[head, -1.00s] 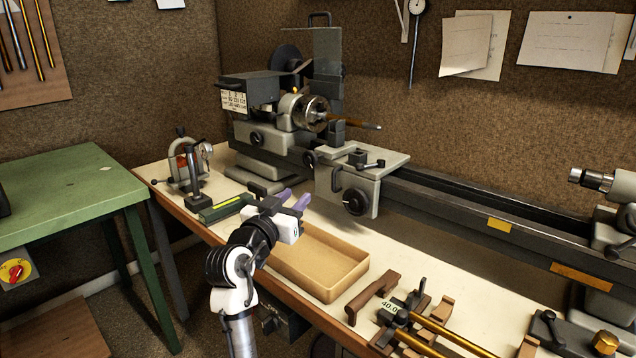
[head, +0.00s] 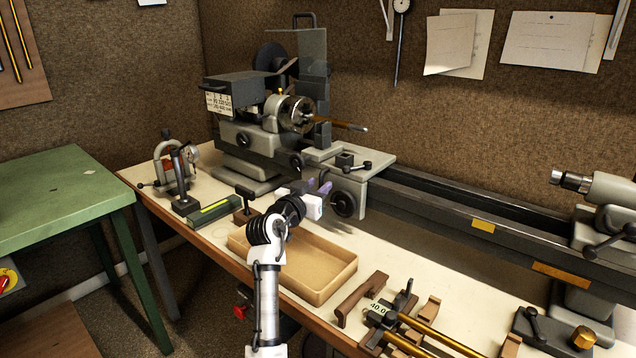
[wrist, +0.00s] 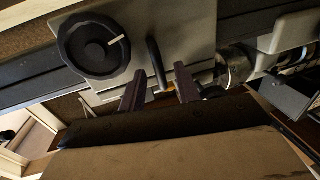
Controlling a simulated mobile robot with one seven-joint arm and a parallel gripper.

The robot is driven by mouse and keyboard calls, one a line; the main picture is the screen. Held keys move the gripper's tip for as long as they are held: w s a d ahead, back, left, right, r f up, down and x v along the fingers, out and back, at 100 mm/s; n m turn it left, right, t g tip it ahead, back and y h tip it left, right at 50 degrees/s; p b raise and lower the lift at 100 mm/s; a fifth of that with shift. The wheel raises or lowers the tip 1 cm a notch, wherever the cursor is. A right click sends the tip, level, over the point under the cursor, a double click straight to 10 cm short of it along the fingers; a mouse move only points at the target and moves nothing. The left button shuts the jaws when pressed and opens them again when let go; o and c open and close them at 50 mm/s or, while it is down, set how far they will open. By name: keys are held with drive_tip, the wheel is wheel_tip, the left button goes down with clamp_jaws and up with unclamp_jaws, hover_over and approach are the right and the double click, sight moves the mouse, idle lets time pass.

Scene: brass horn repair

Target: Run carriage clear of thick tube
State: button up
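The lathe carriage (head: 375,178) sits on the bed just right of the chuck (head: 296,113). A tube (head: 350,126) sticks out of the chuck to the right, above the carriage's left part. The carriage's front has a black handwheel (head: 343,204), also in the wrist view (wrist: 92,45), and a dark upright lever (wrist: 157,65). My gripper (head: 323,188) is in front of the carriage, left of the handwheel. In the wrist view its two purple-grey fingers (wrist: 158,88) are apart, with the lever showing between their tips. I cannot tell whether they touch it.
A shallow tan tray (head: 310,278) lies on the bench below my arm. Tube supports and brass tubes (head: 430,330) lie at the front right. The tailstock (head: 600,190) stands far right; the bed (head: 450,210) between it and the carriage is clear.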

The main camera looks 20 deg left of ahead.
drive_tip(key=shift+w+d, duration=0.1)
drive_tip(key=shift+w, duration=0.3)
drive_tip(key=shift+c, duration=0.2)
clamp_jaws()
drive_tip(key=shift+d, duration=0.1)
